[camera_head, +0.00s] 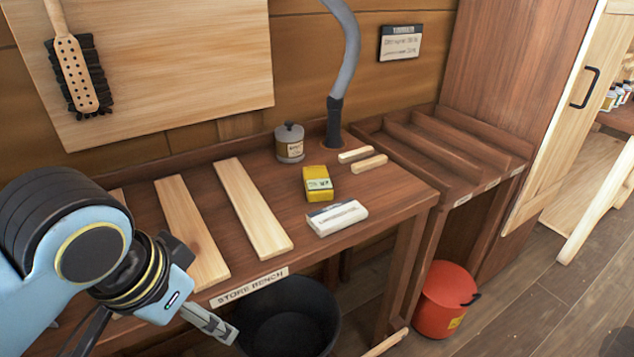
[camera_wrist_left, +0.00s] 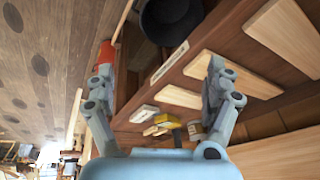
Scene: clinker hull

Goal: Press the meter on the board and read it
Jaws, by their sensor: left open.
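A small yellow block (camera_head: 318,183) with a green-marked label stands on the store bench (camera_head: 385,200); it may be the meter, but I cannot read its face. It also shows in the wrist view (camera_wrist_left: 166,122). Two pale boards lie on the bench, a right one (camera_head: 252,208) and a left one (camera_head: 190,232); the yellow block is right of them, touching neither. A third pale piece is mostly hidden behind my left arm. My left gripper (camera_head: 212,326) is at the bench's front edge, open and empty, its fingers apart in the wrist view (camera_wrist_left: 160,88). My right gripper is out of view.
A white labelled block (camera_head: 337,217), a grey can (camera_head: 289,143), two small sticks (camera_head: 362,159) and a grey hose (camera_head: 347,50) are on the bench. A black tub (camera_head: 288,320) and red bucket (camera_head: 444,300) stand below.

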